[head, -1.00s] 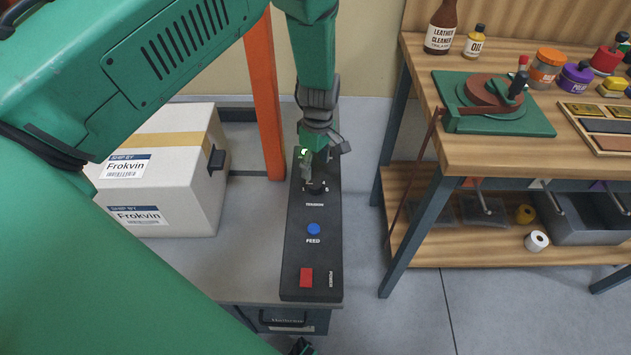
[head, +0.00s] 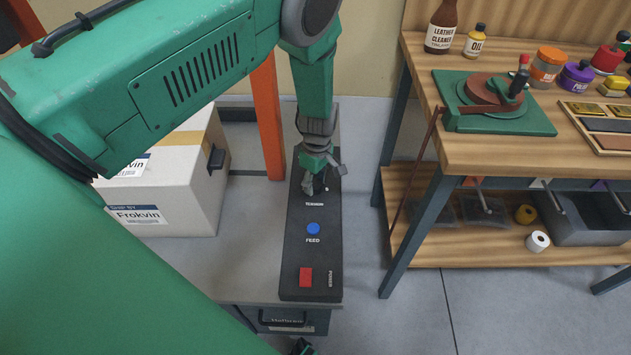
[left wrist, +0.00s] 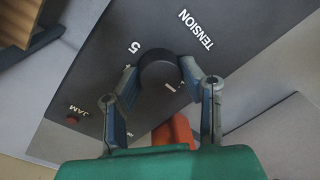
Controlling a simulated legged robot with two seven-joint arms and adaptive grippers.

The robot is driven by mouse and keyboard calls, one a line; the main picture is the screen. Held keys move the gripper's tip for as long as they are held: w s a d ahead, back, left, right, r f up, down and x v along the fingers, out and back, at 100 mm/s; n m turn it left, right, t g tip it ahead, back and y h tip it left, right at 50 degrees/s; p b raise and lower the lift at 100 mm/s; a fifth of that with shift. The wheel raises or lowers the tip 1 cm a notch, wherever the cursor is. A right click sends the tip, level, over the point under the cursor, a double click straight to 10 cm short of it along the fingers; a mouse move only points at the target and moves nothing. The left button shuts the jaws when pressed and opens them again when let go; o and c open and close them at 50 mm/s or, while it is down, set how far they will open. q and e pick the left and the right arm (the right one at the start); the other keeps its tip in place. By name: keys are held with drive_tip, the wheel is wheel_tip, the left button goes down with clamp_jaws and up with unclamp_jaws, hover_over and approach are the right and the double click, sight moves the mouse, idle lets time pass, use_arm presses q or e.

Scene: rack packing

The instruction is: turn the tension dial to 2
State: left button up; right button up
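The tension dial (left wrist: 158,69) is a round black knob on the dark control panel (head: 296,255). It shows in the left wrist view beside the word TENSION and the number 5; the other numbers are partly covered or too small to read. My left gripper (head: 317,188) is over the dial end of the panel and hides most of the dial in the head view. In the left wrist view its two fingers (left wrist: 158,73) stand on either side of the dial, open around it; firm contact is not clear.
The panel also carries a blue FEED button (head: 313,229), a red power switch (head: 306,277) and a red JAM light (left wrist: 72,119). A white carton (head: 190,205) stands to the left and an orange post (head: 270,120) behind. A wooden workbench (head: 470,150) stands to the right.

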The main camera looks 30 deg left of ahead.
sight(319, 182)
use_arm(q)
drive_tip(key=shift+w+m, duration=0.1)
drive_tip(key=shift+m, duration=0.3)
drive_tip(key=m, duration=0.3)
drive_tip(key=shift+d, duration=0.1)
drive_tip(key=shift+m, duration=2.1)
drive_tip(key=o, duration=1.1)
drive_tip(key=shift+y, duration=0.3)
drive_tip(key=shift+o, duration=0.2)
wheel_tip(319, 182, up, 12)
drive_tip(key=shift+w+d, duration=0.3)
